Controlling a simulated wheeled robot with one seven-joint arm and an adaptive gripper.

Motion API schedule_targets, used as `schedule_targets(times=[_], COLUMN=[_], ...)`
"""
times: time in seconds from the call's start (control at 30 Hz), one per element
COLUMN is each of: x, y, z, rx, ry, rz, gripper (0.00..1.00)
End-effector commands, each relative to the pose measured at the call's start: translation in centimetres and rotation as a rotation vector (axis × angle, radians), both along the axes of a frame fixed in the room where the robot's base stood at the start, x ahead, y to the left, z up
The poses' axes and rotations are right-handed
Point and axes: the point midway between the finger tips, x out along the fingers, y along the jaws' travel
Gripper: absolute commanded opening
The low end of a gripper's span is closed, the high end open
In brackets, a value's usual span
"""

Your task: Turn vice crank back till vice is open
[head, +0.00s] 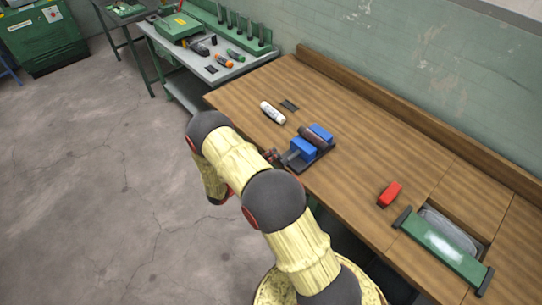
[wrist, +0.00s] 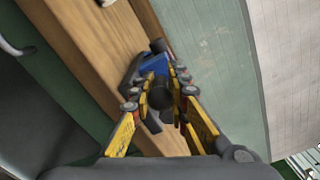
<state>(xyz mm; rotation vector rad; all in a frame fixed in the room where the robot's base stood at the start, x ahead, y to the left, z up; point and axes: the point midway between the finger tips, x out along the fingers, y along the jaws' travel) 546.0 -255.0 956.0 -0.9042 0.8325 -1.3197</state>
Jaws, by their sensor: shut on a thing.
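The blue vice (head: 303,150) sits on a dark base near the front edge of the wooden bench, with a dark cylindrical piece between its two blue jaws. In the wrist view the vice (wrist: 153,65) shows beyond my fingertips. My gripper (head: 272,156) is at the vice's front side, partly hidden behind my arm in the head view. In the wrist view its yellow and black fingers (wrist: 160,98) are closed around the dark round crank (wrist: 161,96). The crank's far part is hidden by the fingers.
The wooden bench (head: 345,160) holds a white bottle (head: 272,112), a small dark flat piece (head: 289,105) and a red block (head: 389,194). A tool table (head: 215,70) stands behind. Open floor (head: 100,190) lies to the left.

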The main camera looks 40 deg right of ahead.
Motion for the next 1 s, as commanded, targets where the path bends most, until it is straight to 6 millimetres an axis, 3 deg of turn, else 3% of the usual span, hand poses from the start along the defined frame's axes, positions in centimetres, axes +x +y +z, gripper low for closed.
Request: schedule_targets(times=[0.23,0.27,0.6,1.0], x=[-0.05,-0.05,-0.05,-0.05], y=[-0.15,-0.15,-0.06,0.69], z=[-0.10,-0.10,-0.06,-0.04], rx=[0.002,0.002,0.001,0.001], ry=[-0.001,-0.002,-0.001,-0.001], rz=[-0.002,-0.002,-0.002,0.000], gripper=[0.00,0.17,0.37,0.37])
